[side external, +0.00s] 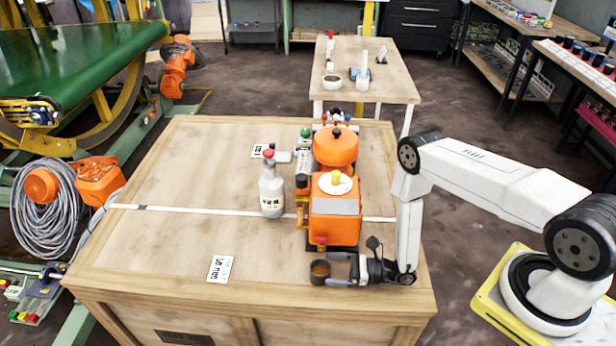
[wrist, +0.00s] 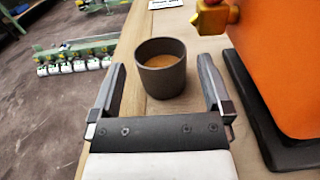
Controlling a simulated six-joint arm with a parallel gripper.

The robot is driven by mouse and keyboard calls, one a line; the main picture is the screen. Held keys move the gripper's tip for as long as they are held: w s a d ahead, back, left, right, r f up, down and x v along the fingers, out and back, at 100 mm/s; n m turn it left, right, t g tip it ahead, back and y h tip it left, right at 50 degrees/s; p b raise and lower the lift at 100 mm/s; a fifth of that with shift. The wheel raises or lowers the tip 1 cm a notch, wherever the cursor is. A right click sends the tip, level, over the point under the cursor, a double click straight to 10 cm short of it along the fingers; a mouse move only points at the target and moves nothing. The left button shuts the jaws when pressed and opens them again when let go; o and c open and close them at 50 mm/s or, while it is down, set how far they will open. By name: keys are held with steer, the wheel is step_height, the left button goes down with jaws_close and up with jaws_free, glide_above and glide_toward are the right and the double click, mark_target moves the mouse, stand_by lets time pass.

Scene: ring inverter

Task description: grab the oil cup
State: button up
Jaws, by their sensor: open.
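The oil cup (side external: 320,270) is a small dark cup with brownish liquid in it. It stands upright on the wooden table near its front edge. In the wrist view the cup (wrist: 161,75) is ahead of my gripper, roughly centred between the fingers, with its near side about level with the fingertips. My gripper (wrist: 162,80) is open and empty, with one finger on each side of the cup and a gap to it. In the side view my gripper (side external: 345,270) reaches in from the right, low over the table, just beside the cup.
An orange machine (side external: 335,205) stands right behind the cup; its orange body (wrist: 285,60) is close to the right finger. A grey bottle (side external: 271,190) stands left of the machine. A white printed card (side external: 220,269) lies left of the cup. The wooden table (side external: 170,210) is clear on the left.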

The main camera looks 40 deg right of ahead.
mark_target(312, 268)
steer(key=shift+w, duration=0.1)
steer(key=shift+x, duration=2.4)
steer(key=c, duration=1.3)
steer(key=shift+c, duration=0.2)
steer(key=shift+r, duration=0.15)
steer(key=shift+r, duration=0.2)
steer(key=s+a, duration=1.2)
steer(key=shift+s+a, duration=0.35)
steer(key=shift+s, duration=0.05)
